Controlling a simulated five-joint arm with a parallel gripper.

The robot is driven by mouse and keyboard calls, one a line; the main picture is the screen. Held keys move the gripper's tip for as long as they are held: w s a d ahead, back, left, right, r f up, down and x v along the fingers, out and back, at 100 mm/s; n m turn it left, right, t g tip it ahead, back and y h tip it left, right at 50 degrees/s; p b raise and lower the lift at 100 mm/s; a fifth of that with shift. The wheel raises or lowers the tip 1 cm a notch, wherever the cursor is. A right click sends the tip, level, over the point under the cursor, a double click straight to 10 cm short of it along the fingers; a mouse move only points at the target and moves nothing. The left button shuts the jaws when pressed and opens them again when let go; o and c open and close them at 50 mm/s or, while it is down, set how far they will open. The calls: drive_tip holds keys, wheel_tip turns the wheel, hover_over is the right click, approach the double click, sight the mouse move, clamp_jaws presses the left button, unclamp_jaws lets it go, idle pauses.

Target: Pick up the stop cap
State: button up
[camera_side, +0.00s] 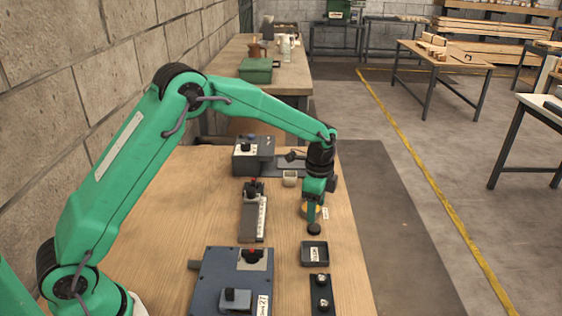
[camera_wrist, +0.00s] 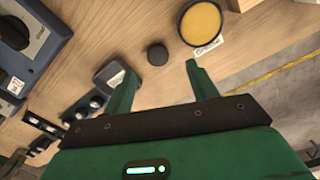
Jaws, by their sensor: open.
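A small round black cap, which I take to be the stop cap (camera_side: 314,229), lies on the wooden table just below my gripper (camera_side: 312,217) in the side view. In the wrist view the cap (camera_wrist: 157,54) sits a little beyond the gap between the fingertips, roughly centred. My gripper (camera_wrist: 160,69) is open, with two green fingers spread and nothing between them. I cannot tell from these views exactly how high the fingertips are above the table.
A dish with a yellow-orange pad (camera_wrist: 201,22) lies close by the right finger. A small dark tray (camera_side: 315,255) and a black block with round knobs (camera_side: 321,294) are in front. A blue-grey box (camera_side: 222,275) stands at front left. Bare wood surrounds the cap.

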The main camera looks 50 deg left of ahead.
sight(315, 227)
drive_tip(key=shift+f, duration=0.4)
drive_tip(key=shift+f, duration=0.1)
drive_tip(key=shift+s+d+f, duration=0.1)
drive_tip(key=shift+s+f, duration=0.05)
drive_tip(key=shift+f, duration=2.35)
drive_tip(key=c, duration=1.1)
